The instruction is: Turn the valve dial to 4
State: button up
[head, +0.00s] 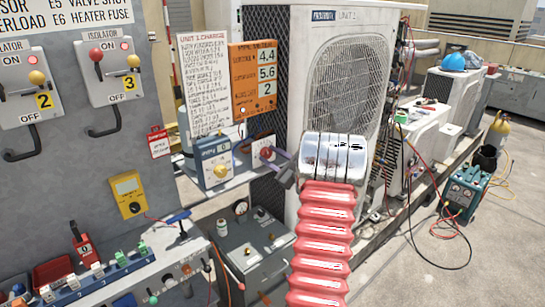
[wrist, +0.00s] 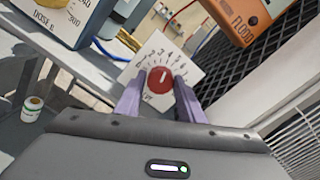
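The valve dial is a white plate (head: 257,141) with a red knob (head: 266,152), at the bench's right end in the head view. In the wrist view the red knob (wrist: 160,80) is near the middle, with numbers arced above it on the white plate (wrist: 188,70). A short white mark on the knob points up and slightly right, roughly toward the middle numbers; I cannot read the exact setting. My gripper (head: 279,163) is at the dial. In the wrist view its purple fingers (wrist: 159,88) stand apart on either side of the knob. I cannot tell whether they touch it.
A blue gauge box (head: 213,163) with a yellow knob stands just left of the dial. An orange display (head: 253,76) and a handwritten sheet (head: 203,85) are above. The large condenser unit (head: 300,60) rises close behind. A white jar (wrist: 32,108) is lower left.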

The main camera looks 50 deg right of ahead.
jog(key=o, duration=0.4)
jog(key=shift+c, duration=0.2)
jog(key=v, duration=1.3)
jog(key=shift+s, duration=0.35)
